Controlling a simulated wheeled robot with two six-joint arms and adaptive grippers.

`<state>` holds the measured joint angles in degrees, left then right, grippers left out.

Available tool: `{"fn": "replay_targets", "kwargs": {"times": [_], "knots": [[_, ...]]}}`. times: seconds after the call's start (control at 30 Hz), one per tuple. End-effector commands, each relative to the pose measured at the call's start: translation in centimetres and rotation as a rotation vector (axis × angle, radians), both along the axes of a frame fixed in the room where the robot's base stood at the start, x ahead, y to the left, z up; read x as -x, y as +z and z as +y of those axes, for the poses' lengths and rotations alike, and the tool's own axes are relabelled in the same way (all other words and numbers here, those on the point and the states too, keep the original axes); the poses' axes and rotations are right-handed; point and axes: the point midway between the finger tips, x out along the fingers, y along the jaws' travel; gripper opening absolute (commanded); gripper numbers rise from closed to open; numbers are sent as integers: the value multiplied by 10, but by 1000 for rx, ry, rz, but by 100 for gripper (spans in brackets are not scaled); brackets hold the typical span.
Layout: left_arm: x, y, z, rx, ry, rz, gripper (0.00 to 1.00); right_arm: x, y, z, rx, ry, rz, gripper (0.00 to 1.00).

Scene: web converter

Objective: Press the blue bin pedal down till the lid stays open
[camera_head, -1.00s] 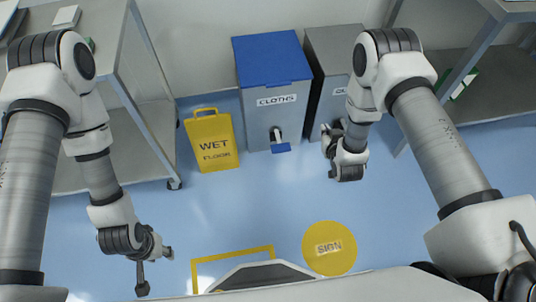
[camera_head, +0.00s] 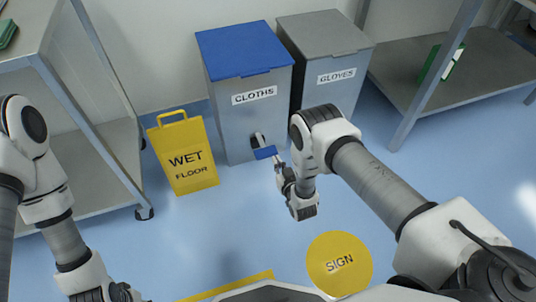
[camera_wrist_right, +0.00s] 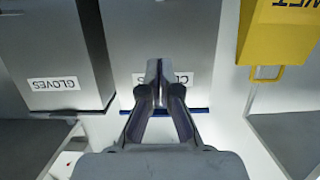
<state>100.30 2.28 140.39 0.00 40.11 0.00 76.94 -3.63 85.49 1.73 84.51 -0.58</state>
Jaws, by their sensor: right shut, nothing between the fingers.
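The CLOTHS bin (camera_head: 235,125) is a grey box with a blue lid (camera_head: 243,50), which is shut. Its blue pedal (camera_head: 265,153) sticks out low at the front. My right gripper (camera_head: 281,172) is shut and empty, just right of and in front of the pedal; I cannot tell whether they touch. In the right wrist view the shut fingers (camera_wrist_right: 158,90) point at the bin front (camera_wrist_right: 125,45), its label upside down and partly covered; the pedal cannot be made out there. Only a piece of my left gripper (camera_head: 122,292) shows at the bottom edge, its fingers out of view.
The grey GLOVES bin (camera_head: 325,50) stands right beside the CLOTHS bin. A yellow wet-floor sign (camera_head: 185,160) stands to the left. A round yellow sign mark (camera_head: 339,262) is on the floor. Metal shelf units (camera_head: 415,95) stand at both sides. Blue floor in front is clear.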

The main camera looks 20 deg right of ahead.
Motion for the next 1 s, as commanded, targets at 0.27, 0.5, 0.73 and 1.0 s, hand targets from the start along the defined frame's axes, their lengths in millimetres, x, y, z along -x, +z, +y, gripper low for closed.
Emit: {"fn": "replay_targets", "kwargs": {"times": [0.27,0.5,0.73,1.0], "knots": [[0,-16,0,0,0,0,40,-26,-9,1,0,0,-4,0],[0,-42,0,0,0,0,40,-76,-24,2,0,0,-4,0],[0,-65,0,0,0,0,40,-97,-53,3,0,0,1,0],[0,-70,0,0,0,0,40,-97,-65,3,0,0,0,0]]}}
